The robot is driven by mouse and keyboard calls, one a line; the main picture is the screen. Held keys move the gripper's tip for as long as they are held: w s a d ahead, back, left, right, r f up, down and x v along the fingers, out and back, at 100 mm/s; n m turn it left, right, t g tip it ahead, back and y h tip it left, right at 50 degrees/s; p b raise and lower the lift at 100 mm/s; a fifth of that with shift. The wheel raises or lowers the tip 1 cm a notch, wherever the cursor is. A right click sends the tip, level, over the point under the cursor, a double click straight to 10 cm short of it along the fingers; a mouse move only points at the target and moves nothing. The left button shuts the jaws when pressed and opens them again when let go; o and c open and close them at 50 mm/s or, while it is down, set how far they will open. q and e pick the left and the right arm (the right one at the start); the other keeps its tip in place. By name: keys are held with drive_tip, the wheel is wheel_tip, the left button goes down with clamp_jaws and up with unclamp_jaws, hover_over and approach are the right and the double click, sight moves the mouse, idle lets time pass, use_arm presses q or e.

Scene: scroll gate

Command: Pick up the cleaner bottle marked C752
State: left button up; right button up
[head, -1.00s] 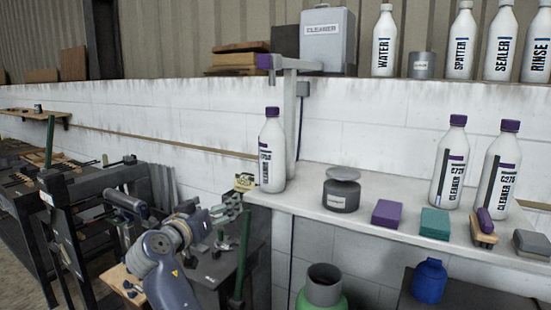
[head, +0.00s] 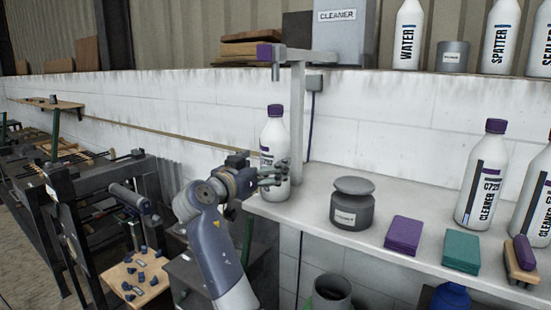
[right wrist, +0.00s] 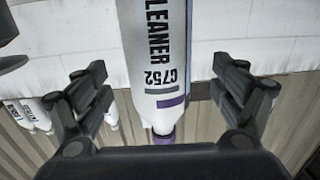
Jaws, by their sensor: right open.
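The cleaner bottle marked C752 (head: 274,133) is white with a purple cap and stands upright at the left end of the white shelf (head: 318,202). In the right wrist view its label (right wrist: 166,75) reads C752, with the picture upside down. My right gripper (head: 273,174) is open in front of the bottle and hides part of its label in the head view. In the right wrist view the bottle shows between the two spread fingers, with a gap on each side. My left gripper is not in view.
A grey post (head: 297,110) with a purple-tipped arm stands close behind the bottle. A dark grey pot (head: 352,205), a purple block (head: 402,234) and a teal block (head: 461,251) sit to the right. Another cleaner bottle (head: 485,180) stands farther right. A cluttered workbench lies left.

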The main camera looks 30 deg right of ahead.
sight(275, 158)
drive_tip(key=p+x, duration=0.3)
drive_tip(key=x, duration=0.1)
drive_tip(key=shift+w+d, duration=0.1)
drive_tip(key=shift+d, duration=0.3)
drive_tip(key=shift+w+d+f, duration=0.15)
drive_tip(key=shift+d+f, duration=0.05)
drive_tip(key=shift+d, duration=0.1)
drive_tip(key=shift+a, duration=0.1)
drive_tip(key=shift+c, duration=1.1)
drive_tip(key=c, duration=0.5)
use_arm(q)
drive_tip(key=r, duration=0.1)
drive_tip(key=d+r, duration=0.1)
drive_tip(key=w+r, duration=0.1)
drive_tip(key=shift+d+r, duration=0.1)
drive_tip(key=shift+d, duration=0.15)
use_arm(e)
drive_tip(key=shift+r, duration=0.15)
drive_tip(key=c, duration=1.1)
